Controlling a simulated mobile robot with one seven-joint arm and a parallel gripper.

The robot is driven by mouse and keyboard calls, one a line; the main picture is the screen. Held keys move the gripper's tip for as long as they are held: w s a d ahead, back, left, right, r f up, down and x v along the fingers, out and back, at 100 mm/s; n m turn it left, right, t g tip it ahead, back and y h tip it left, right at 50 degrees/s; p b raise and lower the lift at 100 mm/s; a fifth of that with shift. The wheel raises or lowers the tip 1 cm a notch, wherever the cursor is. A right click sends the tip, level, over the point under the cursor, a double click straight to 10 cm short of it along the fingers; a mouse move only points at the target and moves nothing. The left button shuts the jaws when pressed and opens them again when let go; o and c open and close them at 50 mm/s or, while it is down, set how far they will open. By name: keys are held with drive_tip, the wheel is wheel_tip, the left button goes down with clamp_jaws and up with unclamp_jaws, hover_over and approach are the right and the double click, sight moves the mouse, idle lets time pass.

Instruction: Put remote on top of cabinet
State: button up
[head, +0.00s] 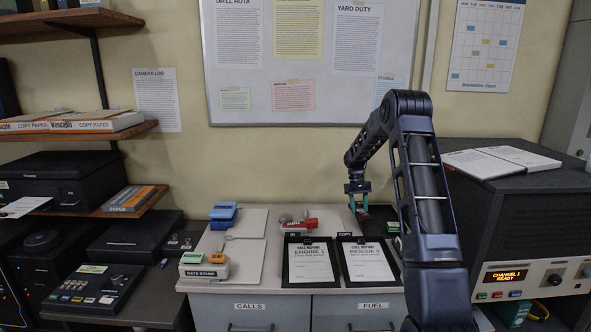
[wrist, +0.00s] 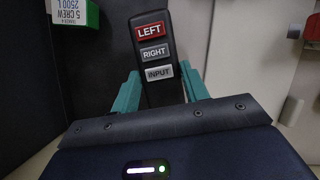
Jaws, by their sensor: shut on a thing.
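The remote (wrist: 155,60) is black with a red LEFT button and grey RIGHT and INPUT buttons. In the wrist view it stands between the two teal fingers of my gripper (wrist: 160,92), which is shut on it. Its lower end is hidden behind the gripper body. In the head view my gripper (head: 358,188) hangs over the back right of a pale-topped cabinet (head: 270,308) with drawers labelled CALLS and FUEL. The remote is small and dark there, and I cannot tell whether it touches anything below.
A green box (wrist: 72,12) lies near the remote.

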drive_tip(key=m+y, duration=0.1)
drive_tip(key=m, duration=0.1)
drive_tip(key=shift+m, duration=0.3)
drive_tip(key=m+y, duration=0.1)
drive_tip(key=m, duration=0.2)
drive_tip(key=shift+m, duration=0.4)
drive_tip(key=shift+r+y, duration=0.2)
drive_tip(key=shift+y, duration=0.1)
wheel_tip(320, 180, up, 10)
drive_tip(key=a+n, duration=0.1)
drive_tip(key=a, duration=2.3)
drive_tip(key=s+a, duration=0.3)
drive_tip(key=a, duration=1.2)
drive_tip(key=n+h, duration=0.1)
drive_tip(key=n, duration=0.1)
hover_over(156, 298)
drive_tip(key=w, duration=0.1)
drive_tip(key=f, duration=2)
drive_tip(key=shift+w, duration=0.35)
drive_tip(key=shift+f, duration=2.4)
